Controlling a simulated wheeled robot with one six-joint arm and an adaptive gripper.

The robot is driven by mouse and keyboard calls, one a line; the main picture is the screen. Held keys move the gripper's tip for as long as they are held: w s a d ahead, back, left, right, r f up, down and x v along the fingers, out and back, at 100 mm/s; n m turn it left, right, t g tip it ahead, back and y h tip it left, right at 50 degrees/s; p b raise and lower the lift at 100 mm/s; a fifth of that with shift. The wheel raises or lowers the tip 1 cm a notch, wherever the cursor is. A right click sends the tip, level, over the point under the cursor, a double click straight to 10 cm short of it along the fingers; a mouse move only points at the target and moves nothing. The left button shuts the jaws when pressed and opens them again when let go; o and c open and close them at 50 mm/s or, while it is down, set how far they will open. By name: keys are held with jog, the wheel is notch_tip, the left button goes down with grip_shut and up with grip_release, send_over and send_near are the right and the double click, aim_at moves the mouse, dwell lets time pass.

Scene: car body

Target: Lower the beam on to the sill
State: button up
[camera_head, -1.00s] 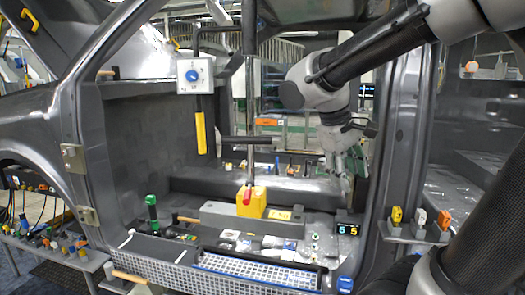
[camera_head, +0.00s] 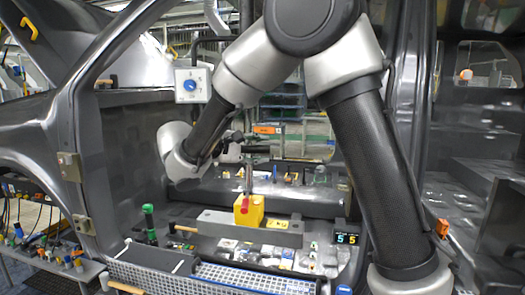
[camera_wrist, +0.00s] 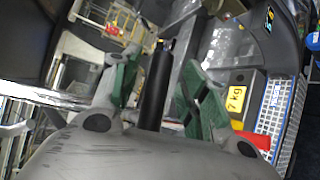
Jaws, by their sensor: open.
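The grey beam (camera_head: 215,223) lies level low in the car body's door opening, with a yellow label; it also shows in the wrist view (camera_wrist: 256,92), where the label reads 7 kg. I cannot tell whether it touches the sill. A yellow block (camera_head: 248,210) with a red lever sits at its middle, at the foot of an upright pole. A black bar (camera_wrist: 155,85) lies between the green fingers of my gripper (camera_wrist: 160,72) in the wrist view. The fingers are apart, with gaps on both sides. In the head view my gripper (camera_head: 232,143) is above the beam, partly hidden.
A box with a blue knob (camera_head: 190,85) hangs at upper left. A green-handled tool (camera_head: 149,222) stands left of the beam. A blue grid tray (camera_head: 240,278) lies in front, and a small display (camera_head: 346,238) stands to the right.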

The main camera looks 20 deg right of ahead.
jog(key=shift+x, duration=1.1)
grip_shut()
notch_tip(320, 180, down, 21)
jog(key=shift+f, duration=0.1)
grip_release()
jog(key=shift+a, duration=0.1)
jog(key=v, duration=1.1)
jog(key=shift+s+a, duration=0.25)
jog(key=shift+a, duration=0.1)
